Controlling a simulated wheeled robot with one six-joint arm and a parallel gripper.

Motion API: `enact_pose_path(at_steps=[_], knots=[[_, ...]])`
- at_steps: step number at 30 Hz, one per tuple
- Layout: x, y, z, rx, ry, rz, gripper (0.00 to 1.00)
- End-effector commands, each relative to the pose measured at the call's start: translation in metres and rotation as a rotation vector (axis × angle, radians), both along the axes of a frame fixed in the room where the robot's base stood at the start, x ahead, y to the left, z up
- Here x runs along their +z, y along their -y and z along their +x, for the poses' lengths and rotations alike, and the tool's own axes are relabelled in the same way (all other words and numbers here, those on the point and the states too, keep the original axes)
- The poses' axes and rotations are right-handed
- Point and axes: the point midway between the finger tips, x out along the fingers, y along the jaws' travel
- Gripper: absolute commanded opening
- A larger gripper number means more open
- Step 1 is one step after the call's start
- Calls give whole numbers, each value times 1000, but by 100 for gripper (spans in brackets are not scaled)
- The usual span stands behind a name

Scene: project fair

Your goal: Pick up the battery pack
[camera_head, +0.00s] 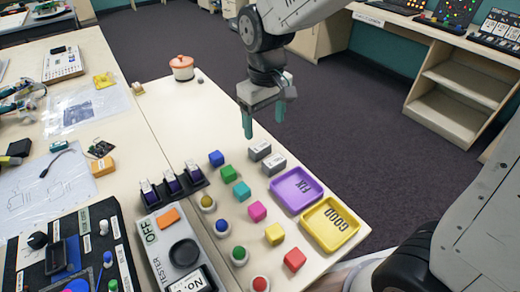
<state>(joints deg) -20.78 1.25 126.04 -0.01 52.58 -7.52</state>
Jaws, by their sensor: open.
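My gripper (263,117) is open and empty, its teal fingers pointing down above the far right part of the table. Just nearer than it, two small grey blocks with pale, unreadable labels lie on the table: one farther back (259,150) and one closer (273,163). An orange box (102,166) lies at the left on a printed sheet. A black holder (176,192) with purple, white-topped pieces stands by the tester. I cannot tell for certain which of these is the battery pack.
Coloured cubes, including a blue one (216,158), and round buttons stand in rows left of a purple FIX tray (272,196) and a yellow GOOD tray (318,240). A grey tester (168,262) is at the front. The far table around the orange pot (182,70) is mostly clear.

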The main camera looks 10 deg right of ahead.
Motion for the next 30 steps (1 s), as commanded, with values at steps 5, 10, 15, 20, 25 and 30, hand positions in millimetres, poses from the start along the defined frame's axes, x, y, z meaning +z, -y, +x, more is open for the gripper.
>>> enact_pose_path(at_steps=[5, 10, 15, 20, 25, 30], knots=[[-19, -4, 3, 10, -5, -2, 76], [-38, -6, 2, 8, -5, -2, 76], [-64, -11, 2, 8, -7, -2, 76], [-80, -10, 2, 7, -4, -1, 76], [-81, -11, 3, 7, -1, 0, 76], [-81, -11, 3, 7, -2, -1, 54]])
